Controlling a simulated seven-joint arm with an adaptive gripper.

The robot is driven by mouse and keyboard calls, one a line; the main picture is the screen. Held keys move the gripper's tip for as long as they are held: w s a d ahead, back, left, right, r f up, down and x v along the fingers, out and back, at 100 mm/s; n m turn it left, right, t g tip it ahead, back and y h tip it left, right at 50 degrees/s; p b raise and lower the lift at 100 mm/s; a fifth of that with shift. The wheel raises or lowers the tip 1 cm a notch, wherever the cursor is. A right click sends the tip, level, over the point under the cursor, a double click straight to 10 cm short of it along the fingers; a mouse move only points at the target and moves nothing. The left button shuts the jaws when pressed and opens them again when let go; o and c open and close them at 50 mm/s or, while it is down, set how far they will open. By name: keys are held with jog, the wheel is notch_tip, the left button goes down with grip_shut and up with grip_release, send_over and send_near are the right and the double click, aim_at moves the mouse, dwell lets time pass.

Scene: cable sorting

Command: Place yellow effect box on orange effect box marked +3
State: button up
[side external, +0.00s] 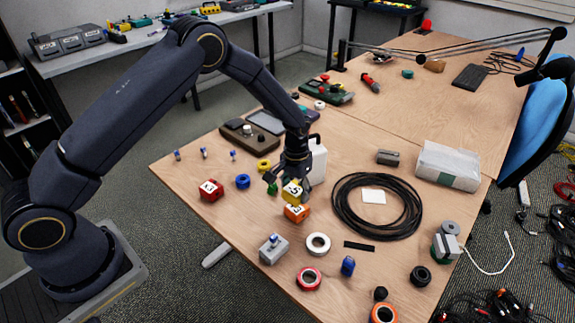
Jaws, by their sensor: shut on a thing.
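My gripper (286,182) points down over the wooden table, shut on the yellow effect box (292,192). The yellow box has dark markings on its face and looks slightly tilted. The orange effect box (297,213) shows directly below it in the picture, on the table, with a pale marked label on its front. The yellow box's lower edge overlaps the orange box's top edge in this view. I cannot tell whether the two touch. The fingers hide part of the yellow box.
A red box (211,190) and a blue tape roll (243,181) lie left. A white box (316,163) stands close behind my gripper. A black cable coil (416,212) lies right. A grey box (273,249) and a white tape roll (318,244) lie in front.

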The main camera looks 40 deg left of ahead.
jog(key=shift+w+f, duration=0.25)
jog(key=shift+f, duration=0.05)
jog(key=shift+w+f, duration=0.2)
jog(key=shift+f, duration=1.55)
jog(key=shift+f, duration=0.15)
jog(key=o, duration=1.3)
